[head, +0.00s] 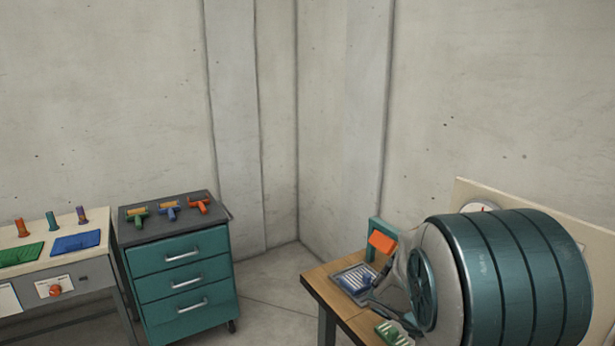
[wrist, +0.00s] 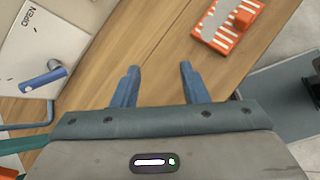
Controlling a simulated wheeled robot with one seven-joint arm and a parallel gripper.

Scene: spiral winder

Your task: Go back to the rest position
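In the wrist view my gripper (wrist: 158,68) shows two blue fingers, spread apart with only bare wood seen between them. It holds nothing. Below the fingers is a wooden tabletop (wrist: 150,40). The fingers appear apart from both. In the head view I cannot make out my fingers; a large teal banded drum shape hides much of the right side.
The wooden table (head: 318,283) at right bears a lined tray (head: 352,274) and a teal frame (head: 374,228) with an orange flap. At left are a teal drawer cabinet (head: 183,275) with three T-shaped tools on top and a workbench (head: 60,245) with upright coloured pieces. Floor shows between cabinet and table.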

